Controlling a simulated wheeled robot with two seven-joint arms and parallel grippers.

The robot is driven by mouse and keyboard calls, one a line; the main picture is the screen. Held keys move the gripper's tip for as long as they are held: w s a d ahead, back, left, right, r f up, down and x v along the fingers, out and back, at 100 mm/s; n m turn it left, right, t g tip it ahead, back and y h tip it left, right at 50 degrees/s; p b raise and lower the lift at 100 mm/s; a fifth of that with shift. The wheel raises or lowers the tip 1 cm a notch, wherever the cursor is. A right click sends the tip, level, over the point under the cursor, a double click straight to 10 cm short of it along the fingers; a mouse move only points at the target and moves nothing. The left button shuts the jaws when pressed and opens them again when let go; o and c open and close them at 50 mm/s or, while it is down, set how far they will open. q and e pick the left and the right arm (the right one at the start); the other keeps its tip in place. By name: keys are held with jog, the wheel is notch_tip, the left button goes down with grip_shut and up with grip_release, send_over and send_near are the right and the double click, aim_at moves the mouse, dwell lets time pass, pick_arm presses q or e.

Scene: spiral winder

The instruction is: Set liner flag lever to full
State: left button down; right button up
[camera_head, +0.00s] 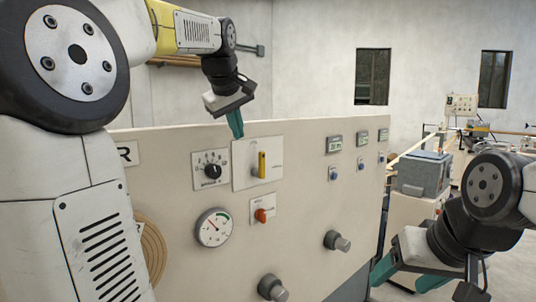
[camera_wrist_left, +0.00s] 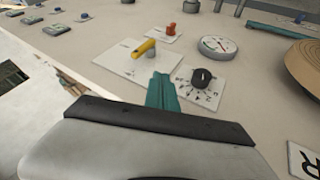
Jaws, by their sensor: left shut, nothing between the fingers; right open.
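A yellow lever (camera_head: 262,165) stands upright on a pale plate (camera_head: 244,176) on the beige panel; the plate's lettering is too small to read. In the left wrist view the lever (camera_wrist_left: 144,48) juts out from its plate (camera_wrist_left: 128,66). My left gripper (camera_head: 237,126) is shut and empty, its teal fingers just above and left of the lever, apart from it. In the left wrist view my left gripper (camera_wrist_left: 162,90) points between the lever and the black knob. My right gripper (camera_head: 405,276) is open and empty at the lower right, far from the lever.
Around the lever on the panel (camera_head: 170,200) are a black rotary knob (camera_head: 212,171), a round gauge (camera_head: 214,228), a red switch (camera_head: 261,215) and grey knobs (camera_head: 337,241). Small displays (camera_head: 334,143) sit to the right. A grey box (camera_head: 424,173) stands beyond the panel.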

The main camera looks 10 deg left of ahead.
pick_arm(q)
send_near(262, 165)
jog(key=shift+w+a+f, duration=0.95)
jog(key=shift+w+f, duration=0.8)
jog(key=shift+w, duration=0.05)
